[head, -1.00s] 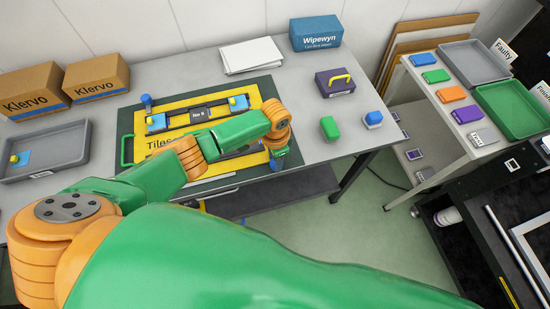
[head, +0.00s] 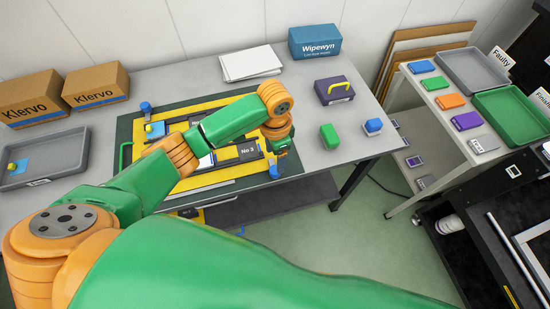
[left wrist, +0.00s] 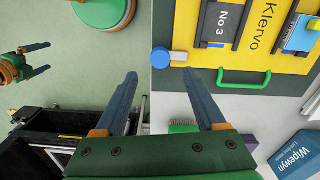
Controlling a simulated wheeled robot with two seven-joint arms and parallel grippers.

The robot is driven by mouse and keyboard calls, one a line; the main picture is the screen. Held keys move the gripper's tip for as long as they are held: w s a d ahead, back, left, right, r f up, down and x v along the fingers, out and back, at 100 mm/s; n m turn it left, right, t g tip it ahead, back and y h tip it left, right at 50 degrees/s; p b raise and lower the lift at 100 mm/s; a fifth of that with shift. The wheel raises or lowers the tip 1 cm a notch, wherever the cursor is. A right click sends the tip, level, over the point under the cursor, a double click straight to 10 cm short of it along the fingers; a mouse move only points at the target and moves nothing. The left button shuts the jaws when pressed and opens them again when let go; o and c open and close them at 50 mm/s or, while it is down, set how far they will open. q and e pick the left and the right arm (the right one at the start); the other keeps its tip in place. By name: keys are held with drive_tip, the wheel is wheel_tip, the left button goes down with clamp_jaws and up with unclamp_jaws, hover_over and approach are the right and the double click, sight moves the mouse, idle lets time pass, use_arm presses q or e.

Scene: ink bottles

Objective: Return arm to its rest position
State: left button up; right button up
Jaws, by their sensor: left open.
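My left arm, green with orange joints, reaches over the yellow board (head: 225,184) on the table in the head view. My left gripper (head: 279,165) hangs from its wrist at the board's right edge, mostly foreshortened there. In the left wrist view my left gripper (left wrist: 160,74) shows two blue-grey fingers spread apart with nothing between them. Past the fingers are the table edge and the green floor. My right gripper (left wrist: 40,58) shows at the left of the left wrist view, with its two dark fingers apart and empty.
A dark plate marked No 3 (head: 247,152) lies on the board, partly behind my arm. A grey tray (head: 42,175) is at left.

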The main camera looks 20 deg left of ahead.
use_arm(q)
drive_tip(key=s+d+f+n+t+h, duration=0.25)
drive_tip(key=s+d, duration=0.25)
drive_tip(key=s, duration=0.3)
drive_tip(key=s+a+n+t+y, duration=0.1)
drive_tip(key=s+a+n+y, duration=0.1)
drive_tip(key=s+a+n, duration=0.55)
drive_tip(key=s+a+f+m+g+b, duration=0.1)
drive_tip(key=a+f+m+b, duration=0.2)
drive_tip(key=f, duration=1.5)
drive_tip(key=s+a+f+g+b, duration=0.1)
drive_tip(key=s+a+f+b, duration=0.1)
drive_tip(key=s+f, duration=1.1)
drive_tip(key=shift+s+a+f+b, duration=0.25)
drive_tip(key=shift+f+b, duration=0.15)
drive_tip(key=shift+f, duration=0.4)
drive_tip(key=shift+g+y, duration=0.25)
